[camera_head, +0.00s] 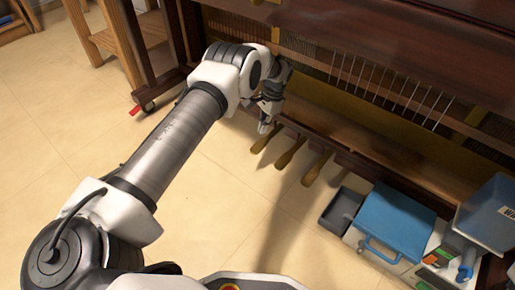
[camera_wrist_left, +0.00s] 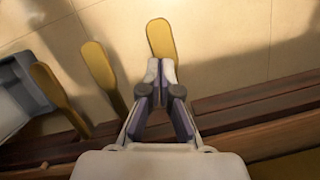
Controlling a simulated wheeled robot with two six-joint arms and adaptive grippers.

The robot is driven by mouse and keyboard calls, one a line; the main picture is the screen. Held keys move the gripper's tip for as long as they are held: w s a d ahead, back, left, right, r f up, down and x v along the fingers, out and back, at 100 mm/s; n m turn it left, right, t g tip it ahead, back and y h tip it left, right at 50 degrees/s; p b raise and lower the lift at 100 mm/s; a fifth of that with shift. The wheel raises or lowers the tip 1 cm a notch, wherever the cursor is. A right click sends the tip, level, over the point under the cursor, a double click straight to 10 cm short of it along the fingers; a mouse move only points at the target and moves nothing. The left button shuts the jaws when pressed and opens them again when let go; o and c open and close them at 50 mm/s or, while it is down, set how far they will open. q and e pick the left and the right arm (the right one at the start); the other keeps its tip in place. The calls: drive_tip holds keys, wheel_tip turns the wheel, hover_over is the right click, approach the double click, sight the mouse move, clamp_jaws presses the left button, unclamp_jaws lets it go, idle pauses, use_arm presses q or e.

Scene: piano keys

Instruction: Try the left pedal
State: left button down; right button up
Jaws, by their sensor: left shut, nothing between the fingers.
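Three brass pedals stick out from the bottom board of the piano. The left pedal (camera_head: 261,143) is partly hidden by my left gripper (camera_head: 265,127) in the head view. The middle pedal (camera_head: 290,153) and the right pedal (camera_head: 317,168) show clear. In the left wrist view, the left pedal (camera_wrist_left: 161,38) lies just past the tips of my left gripper (camera_wrist_left: 161,66), lined up with them. The gripper is shut and empty, pointing down over the pedal. I cannot tell whether the tips touch it. My right gripper is in neither view.
The opened piano (camera_head: 385,85) shows strings and dark wood beams close behind the gripper. A blue toolbox (camera_head: 395,222) and a grey tray (camera_head: 342,210) stand right of the pedals. A wooden stool (camera_head: 122,38) is at upper left. The tiled floor before the pedals is clear.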

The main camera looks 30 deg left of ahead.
sight(265, 144)
use_arm(q)
drive_tip(key=b+x, duration=0.2)
drive_tip(key=x, duration=0.4)
drive_tip(key=shift+s+f, duration=0.1)
drive_tip(key=shift+f, duration=0.3)
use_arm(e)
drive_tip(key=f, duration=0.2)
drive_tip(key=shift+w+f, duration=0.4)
use_arm(q)
drive_tip(key=shift+f, duration=0.1)
drive_tip(key=shift+f, duration=0.1)
drive_tip(key=x, duration=0.2)
drive_tip(key=shift+f, duration=0.4)
drive_tip(key=shift+w+d+r, duration=0.2)
drive_tip(key=shift+w, duration=0.35)
drive_tip(key=shift+w+d+r, duration=0.15)
drive_tip(key=shift+w+d, duration=0.1)
drive_tip(key=shift+w, duration=0.25)
drive_tip(key=shift+w+d+r, duration=0.2)
drive_tip(key=shift+w, duration=0.35)
drive_tip(key=v, duration=1.2)
